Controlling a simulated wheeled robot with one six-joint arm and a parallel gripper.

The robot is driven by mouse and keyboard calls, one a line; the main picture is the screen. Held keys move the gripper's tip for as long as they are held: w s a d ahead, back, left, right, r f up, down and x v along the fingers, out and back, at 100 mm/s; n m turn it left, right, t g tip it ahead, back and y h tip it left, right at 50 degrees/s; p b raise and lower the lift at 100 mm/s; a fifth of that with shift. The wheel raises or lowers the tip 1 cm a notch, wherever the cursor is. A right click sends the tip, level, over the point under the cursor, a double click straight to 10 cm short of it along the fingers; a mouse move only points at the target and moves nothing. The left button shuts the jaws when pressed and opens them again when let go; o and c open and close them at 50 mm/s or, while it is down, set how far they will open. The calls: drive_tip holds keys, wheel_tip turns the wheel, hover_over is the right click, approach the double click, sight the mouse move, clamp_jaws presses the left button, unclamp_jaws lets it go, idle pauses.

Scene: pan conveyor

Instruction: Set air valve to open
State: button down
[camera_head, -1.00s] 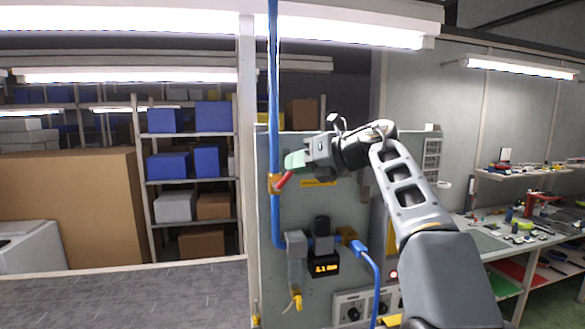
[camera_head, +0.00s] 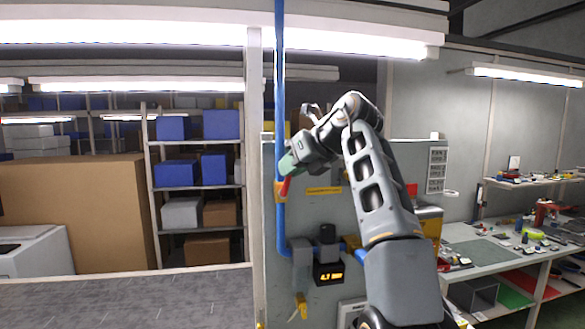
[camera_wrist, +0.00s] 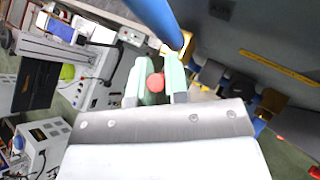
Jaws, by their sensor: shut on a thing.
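The air valve (camera_head: 279,192) sits on the vertical blue pipe (camera_head: 281,80) at the left edge of the grey panel. Its red handle (camera_head: 285,187) points up and slightly right, close to in line with the pipe. My gripper (camera_head: 288,164) is at the handle's upper end, its green fingers shut on it. In the wrist view, the round red handle end (camera_wrist: 155,83) sits between the two green fingers (camera_wrist: 154,88), and the blue pipe (camera_wrist: 155,22) passes just beyond. The handle's gripped part is partly hidden by the fingers.
Below the valve, a black regulator with a lit display (camera_head: 328,271) and a yellow part (camera_head: 301,305) are mounted on the panel. A yellow label (camera_head: 324,190) is right of the valve. A workbench (camera_head: 475,250) with tools stands at the right.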

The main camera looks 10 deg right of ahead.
drive_tip(key=shift+f, duration=0.15)
drive_tip(key=c, duration=1.1)
unclamp_jaws()
drive_tip(key=s+d+b, duration=0.1)
drive_tip(key=s+d, duration=0.2)
drive_tip(key=s+d+b, duration=0.1)
drive_tip(key=s+d, duration=0.2)
drive_tip(key=s+d+b, duration=0.1)
drive_tip(key=s+d, duration=0.1)
drive_tip(key=s, duration=0.1)
drive_tip(key=shift+s+d+r, duration=0.3)
drive_tip(key=shift+d+r, duration=0.1)
